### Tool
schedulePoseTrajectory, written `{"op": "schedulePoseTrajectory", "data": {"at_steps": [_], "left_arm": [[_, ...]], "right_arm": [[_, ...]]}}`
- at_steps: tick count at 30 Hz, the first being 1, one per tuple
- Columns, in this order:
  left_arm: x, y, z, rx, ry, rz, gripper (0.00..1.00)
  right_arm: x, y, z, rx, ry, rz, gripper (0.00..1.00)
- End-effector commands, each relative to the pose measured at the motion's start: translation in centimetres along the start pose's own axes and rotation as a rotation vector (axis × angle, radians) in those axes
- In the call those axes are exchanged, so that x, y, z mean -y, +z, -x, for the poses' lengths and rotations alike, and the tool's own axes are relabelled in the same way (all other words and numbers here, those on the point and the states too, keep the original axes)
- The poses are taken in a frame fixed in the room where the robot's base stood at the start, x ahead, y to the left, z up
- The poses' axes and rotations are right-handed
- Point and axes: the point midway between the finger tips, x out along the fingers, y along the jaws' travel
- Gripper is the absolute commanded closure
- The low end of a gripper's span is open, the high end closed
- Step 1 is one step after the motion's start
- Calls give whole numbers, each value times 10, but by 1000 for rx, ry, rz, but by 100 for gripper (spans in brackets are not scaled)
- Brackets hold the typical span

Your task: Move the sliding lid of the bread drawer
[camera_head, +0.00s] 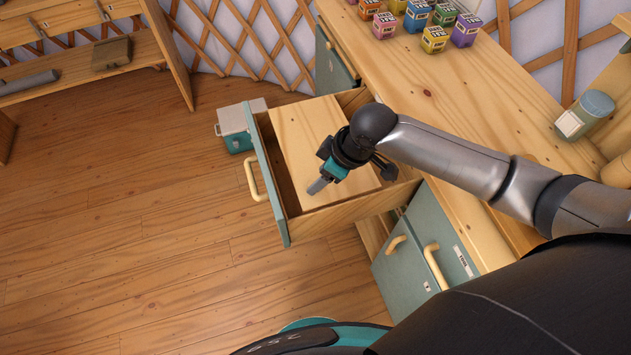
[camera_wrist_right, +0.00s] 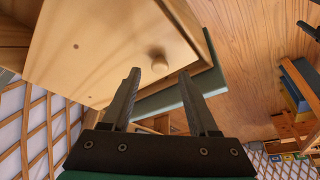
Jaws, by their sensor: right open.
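The bread drawer (camera_head: 268,180) is pulled out from the counter, with a teal front and a yellow handle. Its pale wooden sliding lid (camera_head: 300,128) covers most of the drawer, leaving a dark gap behind the drawer front. My right gripper (camera_head: 320,184) is over the lid, open and empty. My left gripper is not in view.
The counter (camera_head: 470,100) holds several coloured boxes (camera_head: 418,15) and a jar (camera_head: 585,114). A teal cabinet door (camera_head: 425,250) is below. A white and teal box (camera_head: 240,125) stands on the floor behind the drawer. The wooden floor at left is clear.

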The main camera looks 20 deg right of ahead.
Motion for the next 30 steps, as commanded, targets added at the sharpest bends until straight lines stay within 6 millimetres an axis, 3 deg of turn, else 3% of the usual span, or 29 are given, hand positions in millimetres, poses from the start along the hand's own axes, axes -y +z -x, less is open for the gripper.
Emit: {"op": "schedulePoseTrajectory", "data": {"at_steps": [6,18,30], "left_arm": [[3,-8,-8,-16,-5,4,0],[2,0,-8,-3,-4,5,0],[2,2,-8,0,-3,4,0]], "right_arm": [[0,0,-27,0,-1,0,40],[0,0,-32,-1,1,1,40],[0,0,-32,0,1,1,85]]}}
